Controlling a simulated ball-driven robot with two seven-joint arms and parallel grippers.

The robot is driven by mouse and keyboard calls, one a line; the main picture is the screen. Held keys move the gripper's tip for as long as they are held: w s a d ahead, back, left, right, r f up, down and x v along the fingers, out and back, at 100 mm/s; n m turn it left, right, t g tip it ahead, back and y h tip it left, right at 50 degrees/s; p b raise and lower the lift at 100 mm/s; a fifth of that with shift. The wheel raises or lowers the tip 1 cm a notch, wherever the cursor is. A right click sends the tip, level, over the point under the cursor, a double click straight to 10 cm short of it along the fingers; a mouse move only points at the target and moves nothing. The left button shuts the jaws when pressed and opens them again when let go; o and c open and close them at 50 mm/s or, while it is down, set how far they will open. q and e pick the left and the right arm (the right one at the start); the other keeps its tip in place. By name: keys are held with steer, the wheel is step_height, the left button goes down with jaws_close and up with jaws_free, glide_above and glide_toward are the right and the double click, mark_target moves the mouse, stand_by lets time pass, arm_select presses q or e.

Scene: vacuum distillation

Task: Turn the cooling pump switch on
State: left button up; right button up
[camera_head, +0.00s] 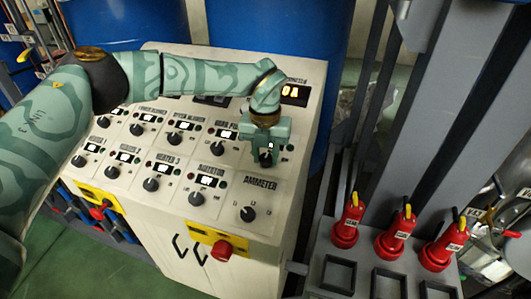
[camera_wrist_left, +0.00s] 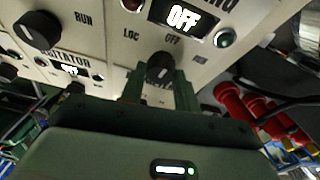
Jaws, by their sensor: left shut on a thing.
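My left gripper (camera_head: 265,148) reaches over the control panel from the left and is shut on a black rotary switch knob (camera_head: 266,159). In the left wrist view the gripper's two green fingers (camera_wrist_left: 159,88) stand on either side of this knob (camera_wrist_left: 160,68). Above the knob a lit display (camera_wrist_left: 184,17) reads OFF, with a green lamp (camera_wrist_left: 224,39) beside it. The labels LOC and OFF show around the knob. The switch's name is cut off in the wrist view and covered by my arm in the head view. My right gripper is not in view.
The white control panel (camera_head: 225,205) carries several other knobs, including the ammeter knob (camera_head: 248,214), and a red button (camera_head: 221,250) on its front. Several red plugs (camera_head: 391,238) stand on a grey rack to the right. Blue drums (camera_head: 270,30) stand behind.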

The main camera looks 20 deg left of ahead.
arm_select(q)
steer(key=shift+d+r+m+y+p, duration=0.1)
steer(key=shift+m+y+p, duration=0.3)
steer(key=shift+m, duration=0.7)
steer(key=m+y, duration=0.1)
steer(key=m, duration=0.2)
steer(key=shift+t, duration=0.3)
steer(key=m+y, duration=0.1)
steer(key=m, duration=0.1)
steer(key=m+t, duration=0.1)
steer(key=m, duration=0.2)
steer(key=shift+d+y, duration=0.1)
steer(key=shift+y, duration=0.3)
steer(key=o, duration=1)
steer(key=shift+c, duration=0.2)
steer(key=b+v, duration=0.2)
steer(key=v, duration=1.4)
steer(key=shift+s, duration=0.25)
